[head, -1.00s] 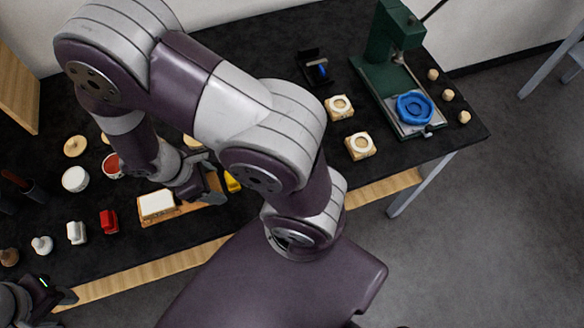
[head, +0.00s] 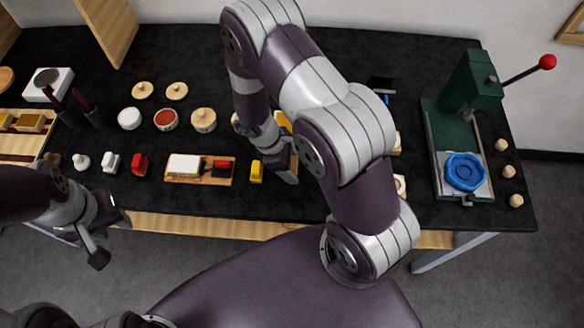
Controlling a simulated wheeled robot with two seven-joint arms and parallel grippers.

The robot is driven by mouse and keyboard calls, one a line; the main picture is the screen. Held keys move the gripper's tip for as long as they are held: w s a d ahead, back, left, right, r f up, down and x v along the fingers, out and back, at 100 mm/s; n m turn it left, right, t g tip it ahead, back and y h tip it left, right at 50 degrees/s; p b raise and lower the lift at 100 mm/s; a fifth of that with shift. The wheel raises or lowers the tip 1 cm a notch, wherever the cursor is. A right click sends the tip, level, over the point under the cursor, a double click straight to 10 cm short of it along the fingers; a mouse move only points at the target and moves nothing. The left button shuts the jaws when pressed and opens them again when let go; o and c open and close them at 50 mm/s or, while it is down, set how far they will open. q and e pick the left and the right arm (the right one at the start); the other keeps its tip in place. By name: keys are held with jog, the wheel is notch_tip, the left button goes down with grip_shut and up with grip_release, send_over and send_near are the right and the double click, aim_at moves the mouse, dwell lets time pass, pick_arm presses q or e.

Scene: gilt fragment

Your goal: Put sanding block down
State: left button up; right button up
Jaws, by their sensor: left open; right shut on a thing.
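My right gripper (head: 287,164) is over the table's front part, just right of a yellow block (head: 257,171). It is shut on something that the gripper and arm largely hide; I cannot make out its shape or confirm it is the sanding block. A tan edge shows beside the fingers, but I cannot tell what it belongs to. My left gripper (head: 104,236) is open and empty, in front of the table's front edge at the left. A wooden tray (head: 208,181) left of the yellow block holds a white block (head: 184,166) and a red-and-black piece (head: 222,166).
A green press (head: 470,95) with a blue ring (head: 464,171) stands at the right. Red (head: 140,164) and white (head: 111,163) pieces stand left of the tray. Round pots and lids are behind. Dark tabletop (head: 330,205) is bare along the front edge.

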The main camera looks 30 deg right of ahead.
notch_tip(320, 180, down, 3)
jog(key=shift+a+r, duration=0.1)
jog(key=shift+a, duration=0.05)
jog(key=shift+f, duration=0.4)
jog(key=o, duration=1)
jog(key=shift+r, duration=0.4)
jog(key=v, duration=1.2)
jog(key=s+r+m+t+y, duration=0.1)
jog(key=s+r+m, duration=0.1)
jog(key=r+m, duration=0.1)
jog(key=s+d+r+m+t+y, duration=0.1)
jog(key=s+r+m, duration=0.1)
jog(key=r+m, duration=0.1)
jog(key=s+r+m+t+y, duration=0.1)
jog(key=s+r+m, duration=0.1)
jog(key=m, duration=0.3)
jog(key=shift+s+d+r+t+y+b, duration=0.3)
jog(key=shift+r+y+b, duration=0.1)
jog(key=shift+r, duration=0.15)
